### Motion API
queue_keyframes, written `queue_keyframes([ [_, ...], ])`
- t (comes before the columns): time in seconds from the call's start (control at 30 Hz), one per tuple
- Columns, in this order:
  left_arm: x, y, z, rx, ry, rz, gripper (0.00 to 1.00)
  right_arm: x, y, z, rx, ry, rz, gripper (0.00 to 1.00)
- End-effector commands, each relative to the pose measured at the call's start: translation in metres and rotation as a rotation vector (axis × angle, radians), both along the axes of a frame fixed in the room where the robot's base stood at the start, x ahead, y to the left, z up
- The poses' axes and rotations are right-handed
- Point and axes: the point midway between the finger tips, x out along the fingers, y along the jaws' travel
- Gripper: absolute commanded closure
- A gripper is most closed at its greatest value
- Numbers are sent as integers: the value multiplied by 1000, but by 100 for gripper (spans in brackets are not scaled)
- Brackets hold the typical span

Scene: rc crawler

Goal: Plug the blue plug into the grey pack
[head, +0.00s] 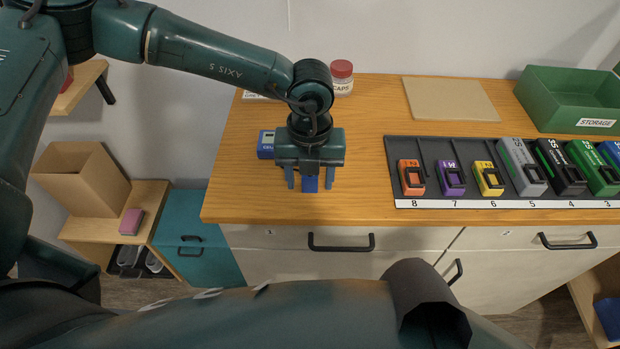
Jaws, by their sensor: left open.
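The grey pack (516,156) lies in the dark rack (472,203), between the yellow and the black packs, above the number 5. My left gripper (310,182) points down over the wooden worktop, left of the rack, with its fingers apart. A small blue piece (310,184) shows between the fingers; it may be the blue plug, but the gripper hides most of it. I cannot tell whether the fingers touch it. A blue box with a pale label (266,145) shows just left of the gripper. My right gripper is out of view.
Several other coloured packs, such as the yellow pack (486,176), fill the rack. A green storage bin (569,102), a tan board (451,99) and a red-capped jar (342,78) stand behind. The worktop (235,196) is bare near its front left edge.

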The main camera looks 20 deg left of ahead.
Motion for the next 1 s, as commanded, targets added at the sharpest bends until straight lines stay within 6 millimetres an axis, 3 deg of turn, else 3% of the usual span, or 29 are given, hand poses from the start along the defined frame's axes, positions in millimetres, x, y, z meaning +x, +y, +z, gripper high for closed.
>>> queue_keyframes([
  [0.07, 0, 0, 0, 0, 0, 0, 47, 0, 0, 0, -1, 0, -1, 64],
  [0.63, 0, 0, 1, 0, 0, 0, 94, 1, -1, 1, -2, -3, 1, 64],
  [0.87, 0, 0, 1, -1, -1, 0, 95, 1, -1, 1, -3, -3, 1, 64],
  [1.0, 1, 0, 14, -1, -3, 1, 95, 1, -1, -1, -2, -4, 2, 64],
])
